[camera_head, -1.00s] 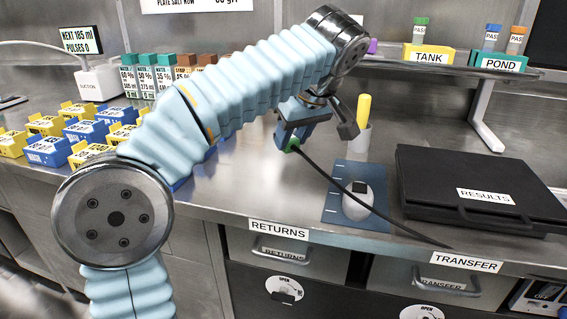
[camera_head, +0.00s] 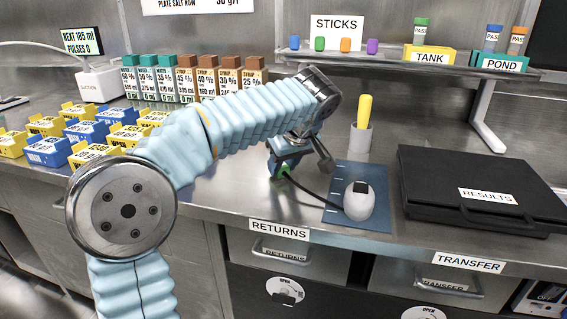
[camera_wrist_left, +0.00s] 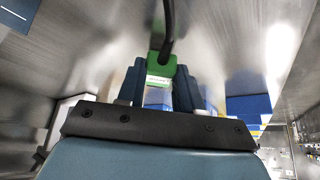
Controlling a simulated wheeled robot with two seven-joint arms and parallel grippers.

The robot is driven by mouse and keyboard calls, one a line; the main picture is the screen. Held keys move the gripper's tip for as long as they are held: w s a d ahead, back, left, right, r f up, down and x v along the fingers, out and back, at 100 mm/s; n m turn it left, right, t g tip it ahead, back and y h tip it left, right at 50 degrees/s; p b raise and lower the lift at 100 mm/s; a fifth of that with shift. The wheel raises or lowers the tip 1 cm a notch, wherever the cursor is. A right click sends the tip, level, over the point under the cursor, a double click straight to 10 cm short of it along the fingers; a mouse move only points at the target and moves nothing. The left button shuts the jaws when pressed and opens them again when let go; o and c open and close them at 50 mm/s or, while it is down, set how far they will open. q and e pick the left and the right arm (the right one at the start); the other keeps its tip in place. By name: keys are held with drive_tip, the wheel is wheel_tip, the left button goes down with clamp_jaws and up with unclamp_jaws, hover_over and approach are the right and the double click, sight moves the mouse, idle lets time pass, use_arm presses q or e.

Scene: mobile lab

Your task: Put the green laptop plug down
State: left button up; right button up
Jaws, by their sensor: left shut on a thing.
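The green laptop plug (camera_head: 283,171) is held between the fingers of my left gripper (camera_head: 284,160), low over the bench left of the blue mat. In the left wrist view the green plug (camera_wrist_left: 168,72) sits between the two dark blue fingers of my left gripper (camera_wrist_left: 162,88), with its black cable running up and away. In the head view the cable runs right from the plug toward the mat. I cannot tell whether the plug touches the bench. My right gripper is not in view.
A blue mat (camera_head: 372,222) with a white mouse-like device (camera_head: 359,203) lies to the right. A closed black laptop (camera_head: 470,175) labelled RESULTS is farther right. A grey cup (camera_head: 358,139) with a yellow-handled tool stands behind the mat. Yellow and blue boxes (camera_head: 48,151) fill the left side.

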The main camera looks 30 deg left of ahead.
use_arm(q)
drive_tip(key=shift+f+b, duration=0.5)
drive_tip(key=shift+f, duration=0.1)
drive_tip(key=o, duration=1)
drive_tip(key=shift+o, duration=0.2)
drive_tip(key=shift+r, duration=0.2)
drive_tip(key=p+v, duration=0.2)
drive_tip(key=v, duration=1)
drive_tip(key=shift+r+p, duration=0.4)
drive_tip(key=shift+r, duration=0.05)
